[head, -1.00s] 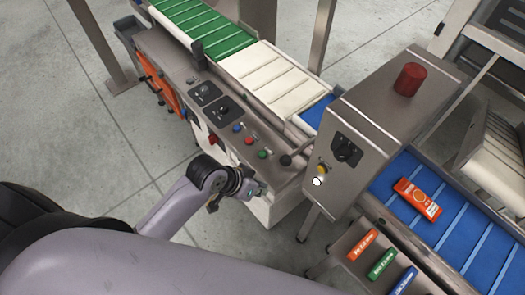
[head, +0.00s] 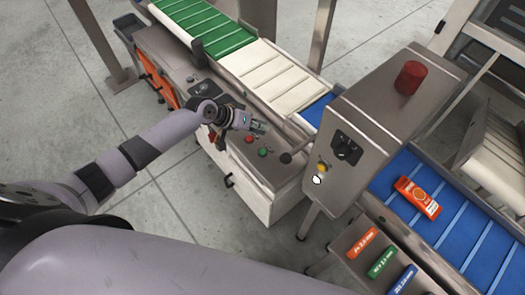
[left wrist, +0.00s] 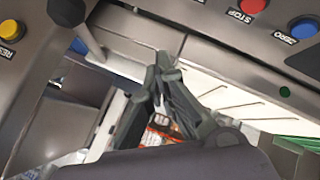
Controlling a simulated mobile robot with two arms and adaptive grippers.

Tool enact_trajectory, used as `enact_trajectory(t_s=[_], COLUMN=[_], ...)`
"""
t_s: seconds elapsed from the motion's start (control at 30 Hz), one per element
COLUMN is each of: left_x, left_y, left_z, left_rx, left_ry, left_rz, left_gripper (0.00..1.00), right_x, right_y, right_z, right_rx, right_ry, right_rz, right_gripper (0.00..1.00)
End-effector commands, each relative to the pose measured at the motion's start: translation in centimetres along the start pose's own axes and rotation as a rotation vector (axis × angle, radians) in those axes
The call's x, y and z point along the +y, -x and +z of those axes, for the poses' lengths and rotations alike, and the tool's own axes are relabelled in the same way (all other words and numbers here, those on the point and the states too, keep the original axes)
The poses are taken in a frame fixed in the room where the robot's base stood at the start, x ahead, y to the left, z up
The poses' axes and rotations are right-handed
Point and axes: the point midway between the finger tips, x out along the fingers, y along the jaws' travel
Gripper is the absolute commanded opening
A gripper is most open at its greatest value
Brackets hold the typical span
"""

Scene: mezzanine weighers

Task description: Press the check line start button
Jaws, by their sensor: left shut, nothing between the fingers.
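The control panel (head: 287,174) of the weigher line carries a green button (head: 263,152) and a red button (head: 249,139), side by side near a black knob (head: 285,157). Their labels are too small to read in the head view. My left gripper (head: 260,127) is shut and empty above the panel, just up from the red and green buttons. It hides part of the panel behind it. In the left wrist view its fingertips (left wrist: 163,62) meet, with the red STOP button (left wrist: 252,4) and blue ZERO button (left wrist: 303,28) at the upper right. My right gripper is out of view.
A steel cabinet (head: 385,115) with a red beacon (head: 411,77) and a yellow button (head: 322,169) stands right of the panel. Beyond it, a blue belt (head: 465,225) carries an orange pack (head: 417,197). A yellow RESET button (left wrist: 10,28) shows in the left wrist view.

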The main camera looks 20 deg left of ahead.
Motion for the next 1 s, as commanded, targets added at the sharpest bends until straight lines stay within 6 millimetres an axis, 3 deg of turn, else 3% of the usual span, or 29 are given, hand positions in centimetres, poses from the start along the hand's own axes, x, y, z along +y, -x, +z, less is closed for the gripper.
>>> enact_trajectory(t_s=[0.37,0.8,1.0], left_x=[-0.6,-3.6,-4.4], left_y=[-0.9,-5.0,-6.1], left_z=[0.7,3.8,4.5], left_rx=[-0.002,-0.002,-0.001], left_ry=[-0.001,0.000,-0.001], left_rz=[0.000,0.000,0.001], left_gripper=[0.00,0.00,0.00], right_x=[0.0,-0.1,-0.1], right_y=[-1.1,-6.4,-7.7], right_z=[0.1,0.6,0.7], right_rx=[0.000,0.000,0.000], right_ry=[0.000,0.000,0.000], right_rz=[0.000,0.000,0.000], right_gripper=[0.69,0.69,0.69])
